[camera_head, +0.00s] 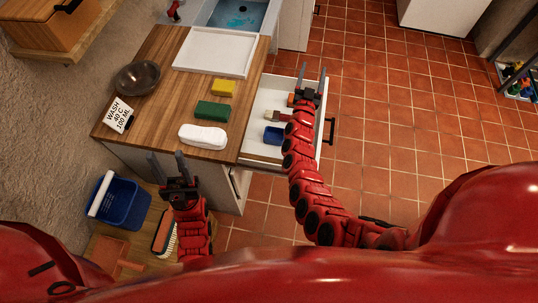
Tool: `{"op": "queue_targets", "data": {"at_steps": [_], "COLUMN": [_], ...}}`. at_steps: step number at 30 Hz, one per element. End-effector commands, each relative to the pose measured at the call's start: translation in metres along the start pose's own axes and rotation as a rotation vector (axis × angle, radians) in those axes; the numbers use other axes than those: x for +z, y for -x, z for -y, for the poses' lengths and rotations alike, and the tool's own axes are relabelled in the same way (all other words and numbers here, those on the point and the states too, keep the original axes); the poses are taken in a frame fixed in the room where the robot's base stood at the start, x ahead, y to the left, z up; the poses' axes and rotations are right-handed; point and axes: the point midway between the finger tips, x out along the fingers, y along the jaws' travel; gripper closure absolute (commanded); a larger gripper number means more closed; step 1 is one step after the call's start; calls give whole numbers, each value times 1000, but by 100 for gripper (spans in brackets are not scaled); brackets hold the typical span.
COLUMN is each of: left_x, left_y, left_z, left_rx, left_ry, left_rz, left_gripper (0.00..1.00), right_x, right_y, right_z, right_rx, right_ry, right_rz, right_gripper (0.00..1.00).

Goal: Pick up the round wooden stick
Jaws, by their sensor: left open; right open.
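I cannot clearly make out a round wooden stick. A small tan and reddish item (279,116) lies in the open white drawer (269,93), partly hidden by my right arm, and I cannot tell what it is. My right gripper (311,73) is open over the drawer's far right corner, with its fingers pointing away from me. Nothing shows between its fingers. My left gripper (167,160) is open and empty near the counter's front edge, left of the white rounded item (203,136).
The wooden counter (165,75) holds a white tray (215,52), a dark bowl (138,77), a yellow sponge (223,87), a green block (212,110) and a label card (118,114). A blue container (273,136) is in the drawer. A blue bin (126,205) stands below left.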

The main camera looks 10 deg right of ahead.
Motion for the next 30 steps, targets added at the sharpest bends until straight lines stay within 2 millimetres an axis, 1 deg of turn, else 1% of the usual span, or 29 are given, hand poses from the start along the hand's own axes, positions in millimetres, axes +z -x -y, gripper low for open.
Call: {"op": "queue_targets", "data": {"at_steps": [1,2,3,4,5,6,7,8,9,10,11,12,14,15,17,18,21,23,25,29,30], "left_x": [0,0,0,0,0,0,0,0,0,0,0,0,0,0,0,0,0,0,1,5,7], "left_y": [0,0,1,1,1,1,1,1,1,1,1,1,1,1,1,1,1,2,8,31,40], "left_z": [0,0,0,0,0,0,0,0,0,0,0,0,0,0,0,0,0,0,0,-2,-2], "left_rx": [0,0,0,0,0,0,0,0,0,0,0,0,0,0,0,0,0,0,0,0,0], "left_ry": [0,0,0,0,0,0,0,0,0,0,0,0,0,0,0,0,0,0,0,0,0], "left_rz": [0,0,0,0,0,0,0,0,0,0,0,0,0,0,0,0,0,0,0,0,0], "left_gripper": [50,50,50,50,50,50,50,50,50,50,50,50,50,50,50,50,50,50,50,50,50], "right_x": [13,23,32,40,43,49,52,56,61,64,69,75,86,93,102,105,110,112,118,140,148], "right_y": [-23,-32,-40,-42,-44,-40,-34,-25,-8,5,24,48,87,112,148,166,202,211,218,225,227], "right_z": [26,45,71,91,111,136,153,169,184,191,197,196,184,170,144,127,91,80,74,80,82], "right_rx": [-54,-102,-174,-238,-304,-402,-480,-561,-671,-752,-836,-943,-1090,-1175,-1286,-1347,-1448,-1478,-1494,-1499,-1500], "right_ry": [4,13,31,51,73,113,150,188,251,305,358,436,550,619,711,762,841,867,877,876,876], "right_rz": [95,159,238,297,347,416,464,511,573,613,660,718,804,863,946,994,1088,1114,1131,1131,1130], "right_gripper": [31,31,31,31,31,31,31,31,31,31,31,31,31,31,31,31,31,31,31,31,31]}}
